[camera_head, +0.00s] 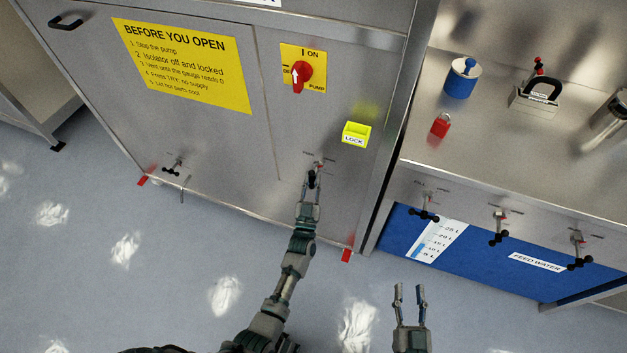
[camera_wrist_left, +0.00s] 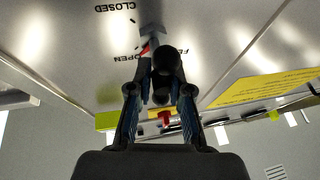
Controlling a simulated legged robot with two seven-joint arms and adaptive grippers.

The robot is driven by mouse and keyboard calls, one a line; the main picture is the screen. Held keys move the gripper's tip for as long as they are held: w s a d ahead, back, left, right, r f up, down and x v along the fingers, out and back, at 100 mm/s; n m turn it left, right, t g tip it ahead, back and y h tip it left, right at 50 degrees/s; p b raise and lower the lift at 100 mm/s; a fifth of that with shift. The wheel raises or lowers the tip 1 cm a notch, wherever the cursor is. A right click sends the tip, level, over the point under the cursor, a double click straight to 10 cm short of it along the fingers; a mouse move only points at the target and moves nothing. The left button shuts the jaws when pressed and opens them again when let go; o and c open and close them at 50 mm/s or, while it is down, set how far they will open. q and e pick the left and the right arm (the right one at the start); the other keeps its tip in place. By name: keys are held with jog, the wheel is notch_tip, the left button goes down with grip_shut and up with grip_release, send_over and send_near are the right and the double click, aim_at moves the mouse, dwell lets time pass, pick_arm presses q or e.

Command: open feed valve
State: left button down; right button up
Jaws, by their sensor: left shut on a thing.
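The feed valve (camera_head: 319,166) is low on the front of the steel cabinet, with a small red pointer. In the left wrist view its black-knobbed handle (camera_wrist_left: 166,62) stands between my fingertips, and the labels CLOSED and OPEN read upside down. The red pointer (camera_wrist_left: 145,48) lies close to the word OPEN; its exact setting is hard to tell. My left gripper (camera_head: 313,178) is shut on the handle and hides most of it in the head view; it also shows in the left wrist view (camera_wrist_left: 160,92). My right gripper (camera_head: 410,289) is open and empty above the floor.
Above the valve are a yellow LOCK box (camera_head: 356,134) and a red pump switch (camera_head: 302,75). Another valve (camera_head: 174,167) sits at the cabinet's left. A bench (camera_head: 490,150) with several front valves stands at right. The floor in front is clear.

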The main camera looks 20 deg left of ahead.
pick_arm(q)
jog(key=shift+a, duration=0.25)
jog(key=c, duration=1.2)
grip_release()
jog(key=shift+f, duration=0.1)
pick_arm(e)
jog(key=shift+a, duration=0.25)
jog(key=shift+a, duration=0.1)
pick_arm(q)
jog(key=v, duration=1.2)
jog(key=shift+a+f, duration=0.1)
jog(key=shift+f, duration=0.05)
pick_arm(e)
jog(key=shift+d, duration=0.2)
